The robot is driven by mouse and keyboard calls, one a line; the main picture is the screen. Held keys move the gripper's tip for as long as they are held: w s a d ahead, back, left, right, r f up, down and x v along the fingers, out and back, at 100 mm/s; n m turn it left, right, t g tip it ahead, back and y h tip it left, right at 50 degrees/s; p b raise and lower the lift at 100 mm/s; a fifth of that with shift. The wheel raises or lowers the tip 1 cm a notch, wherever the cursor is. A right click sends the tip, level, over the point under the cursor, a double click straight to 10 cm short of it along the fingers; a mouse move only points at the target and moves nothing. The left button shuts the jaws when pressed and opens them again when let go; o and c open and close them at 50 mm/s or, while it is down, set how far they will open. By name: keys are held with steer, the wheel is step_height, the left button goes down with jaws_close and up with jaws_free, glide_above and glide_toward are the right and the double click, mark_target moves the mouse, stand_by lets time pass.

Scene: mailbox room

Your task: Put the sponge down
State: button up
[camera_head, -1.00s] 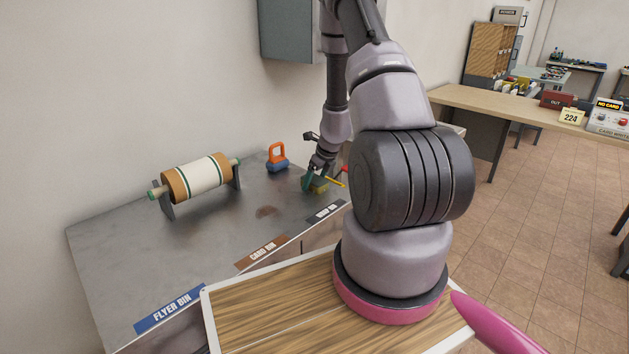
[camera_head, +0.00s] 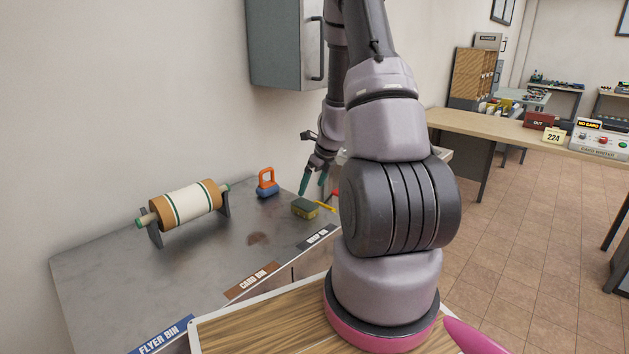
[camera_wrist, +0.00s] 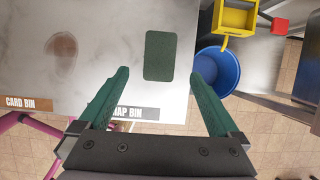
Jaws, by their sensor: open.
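The sponge (camera_head: 305,208), yellow with a dark green top, lies flat on the grey metal counter (camera_head: 215,265). In the wrist view its green face (camera_wrist: 159,56) shows beyond and between my fingertips, with a gap around it. My gripper (camera_head: 312,182) has green fingers spread apart and empty, above and slightly behind the sponge in the head view. The open fingers also show in the wrist view (camera_wrist: 160,76).
An orange-handled blue block (camera_head: 266,183) and a paper roll on a stand (camera_head: 186,207) are on the counter. A blue bucket (camera_wrist: 217,74) and a yellow box (camera_wrist: 235,17) are beyond the counter's right edge. A brown stain (camera_head: 257,239) marks the counter.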

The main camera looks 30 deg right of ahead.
steer(key=s+a+r+n+t+y, duration=0.1)
steer(key=s+a+r+n, duration=0.1)
steer(key=a+r+n, duration=0.45)
steer(key=s+a+r+n, duration=0.2)
steer(key=r+n, duration=0.1)
steer(key=r, duration=0.7)
steer(key=s+a+r+n+t+y, duration=0.15)
steer(key=a+r+n, duration=0.25)
steer(key=r, duration=0.4)
steer(key=s+a+r+n+h, duration=0.1)
steer(key=s+a+r+n, duration=0.1)
steer(key=s+r+n, duration=0.3)
steer(key=s+a+r+n+h, duration=0.1)
steer(key=s+a+r+n, duration=0.1)
steer(key=s+r+n, duration=0.3)
steer(key=s+n, duration=0.4)
steer(key=s, duration=0.4)
steer(key=shift+a+r, duration=0.15)
steer(key=shift+r, duration=0.25)
steer(key=shift+o, duration=0.2)
